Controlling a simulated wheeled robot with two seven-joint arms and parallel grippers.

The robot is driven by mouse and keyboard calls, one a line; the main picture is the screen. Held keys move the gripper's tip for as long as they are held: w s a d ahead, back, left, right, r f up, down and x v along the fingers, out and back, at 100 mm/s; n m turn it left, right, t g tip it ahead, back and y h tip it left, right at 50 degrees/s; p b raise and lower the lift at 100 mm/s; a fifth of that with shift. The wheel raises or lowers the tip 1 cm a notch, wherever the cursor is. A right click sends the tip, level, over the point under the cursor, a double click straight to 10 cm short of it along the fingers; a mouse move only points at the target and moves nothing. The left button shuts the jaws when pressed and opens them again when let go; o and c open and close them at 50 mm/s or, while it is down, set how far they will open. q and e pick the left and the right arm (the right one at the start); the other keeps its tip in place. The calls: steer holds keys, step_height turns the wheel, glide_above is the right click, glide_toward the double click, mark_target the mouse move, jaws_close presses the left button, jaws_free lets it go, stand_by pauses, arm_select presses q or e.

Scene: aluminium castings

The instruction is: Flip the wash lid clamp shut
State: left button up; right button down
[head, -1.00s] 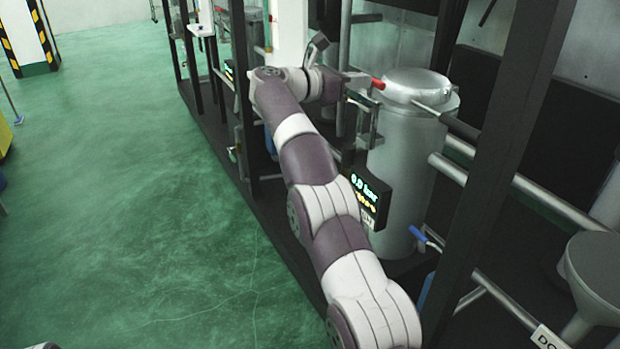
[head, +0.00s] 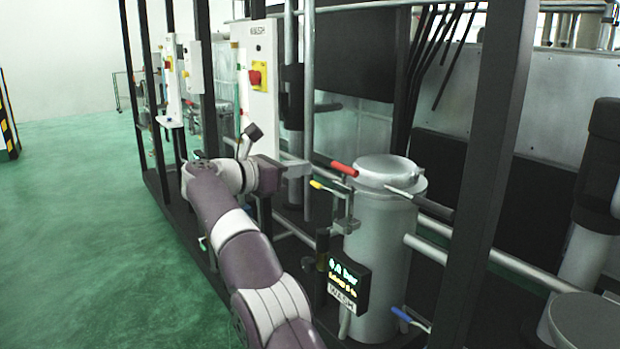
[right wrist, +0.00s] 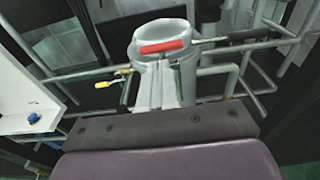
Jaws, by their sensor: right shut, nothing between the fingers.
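The wash vessel is a grey metal cylinder (head: 380,255) with a round lid (head: 383,168) lying on top. The clamp's red handle (head: 344,169) lies roughly level at the left edge of the lid, above a metal bracket on the vessel's side. In the right wrist view the red handle (right wrist: 162,47) lies crosswise in front of the lid. My right gripper (head: 308,169) is shut and empty, left of the handle and apart from it. Its fingers (right wrist: 164,75) point towards the handle in the wrist view and hide part of the bracket. My left gripper is out of view.
A yellow valve lever (head: 318,185) is close below my right gripper. A black-handled rod (head: 420,197) sticks out right of the lid. A lit WASH display (head: 348,280) hangs on the vessel's front. A dark frame post (head: 490,170) stands at the right.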

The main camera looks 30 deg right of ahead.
steer(key=a, duration=0.4)
steer(key=shift+s+a+r+p, duration=0.15)
steer(key=shift+s+r+p, duration=0.05)
steer(key=shift+r+p, duration=0.15)
